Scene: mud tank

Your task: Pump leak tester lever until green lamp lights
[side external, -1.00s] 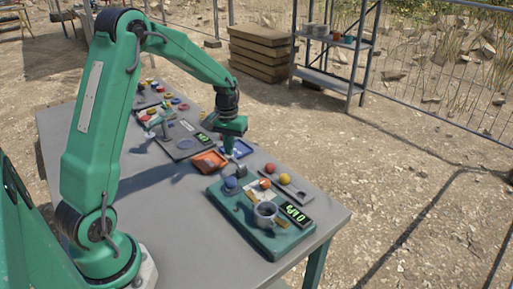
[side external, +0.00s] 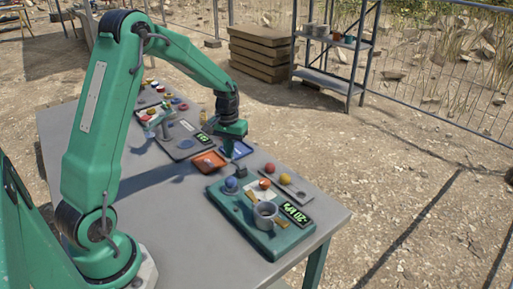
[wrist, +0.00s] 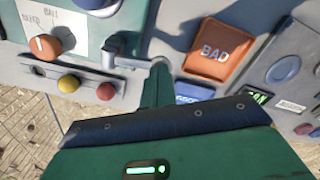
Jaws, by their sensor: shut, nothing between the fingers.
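The leak tester is a teal panel (side external: 262,225) at the near right of the table in the side view. A metal cup (side external: 265,214) sits on it beside a lit green display (side external: 296,214), its digits hard to read. A blue ball-like knob (side external: 231,183) stands at its far left corner. In the wrist view, a grey bar (wrist: 125,45) that may be the lever is beside my gripper (wrist: 158,72); whether they touch is unclear. My gripper (side external: 232,153) is shut and empty, beyond the panel's far edge. I see no lit green lamp.
An orange tray marked BAD (wrist: 215,50) and a blue tray (wrist: 192,90) lie close to my gripper. Red (side external: 270,168) and yellow (side external: 284,178) round pieces sit along the panel's far side. More small items fill the table's far end; its near-left surface is clear.

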